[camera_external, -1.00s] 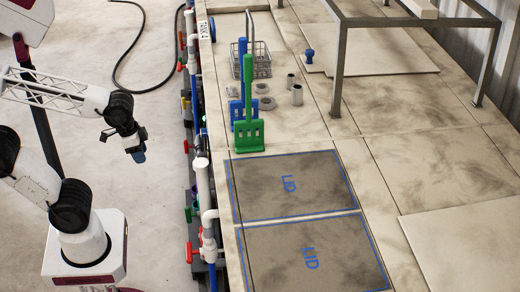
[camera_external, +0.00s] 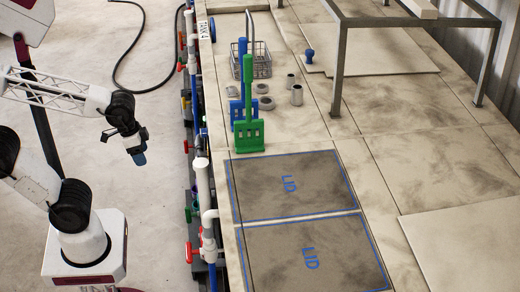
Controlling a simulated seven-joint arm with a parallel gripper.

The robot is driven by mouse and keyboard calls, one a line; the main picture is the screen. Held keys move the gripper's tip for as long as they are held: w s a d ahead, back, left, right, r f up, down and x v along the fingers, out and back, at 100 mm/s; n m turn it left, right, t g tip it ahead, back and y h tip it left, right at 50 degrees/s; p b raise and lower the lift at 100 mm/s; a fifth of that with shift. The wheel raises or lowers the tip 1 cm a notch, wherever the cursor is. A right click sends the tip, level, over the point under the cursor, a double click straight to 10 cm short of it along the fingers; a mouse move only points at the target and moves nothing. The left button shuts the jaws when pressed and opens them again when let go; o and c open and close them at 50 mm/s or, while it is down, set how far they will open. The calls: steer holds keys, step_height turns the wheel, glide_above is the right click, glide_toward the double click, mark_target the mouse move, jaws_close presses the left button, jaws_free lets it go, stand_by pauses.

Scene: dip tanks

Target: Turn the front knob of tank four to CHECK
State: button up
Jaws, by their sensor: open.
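The sign reading TANK 4 (camera_external: 203,29) is on the front edge of the bench, near the top of the picture. Below it, the bench front carries white pipes and coloured handles. A red handle (camera_external: 180,66) and another red handle (camera_external: 186,146) show there. The front knob of tank four and any CHECK marking cannot be made out. My gripper (camera_external: 138,157) hangs over the pale floor left of the bench front, pointing down and apart from the pipes. It is open, with nothing seen in it.
A green paddle (camera_external: 249,135) and a blue paddle (camera_external: 236,110) stand on the bench beside a wire basket (camera_external: 262,66). Two panels marked LID (camera_external: 262,187) lie nearer. Lower on the front are a green knob (camera_external: 188,214) and a red handle (camera_external: 189,253). A black hose (camera_external: 143,58) lies on open floor.

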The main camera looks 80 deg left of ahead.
steer(key=w+a+f+n+t+h, duration=0.5)
steer(key=w+a+f+n+h, duration=0.5)
steer(key=w+a+n, duration=0.5)
steer(key=n+t+y, duration=0.9)
steer(key=n+t, duration=0.1)
steer(key=n, duration=0.2)
glide_toward(202, 132)
steer(key=a+f, duration=0.1)
steer(key=shift+w+f, duration=0.2)
steer(key=shift+w+m, duration=0.1)
steer(key=shift+m, duration=0.2)
steer(key=w, duration=0.7)
steer(key=shift+w+d, duration=0.2)
steer(key=shift+w, duration=0.1)
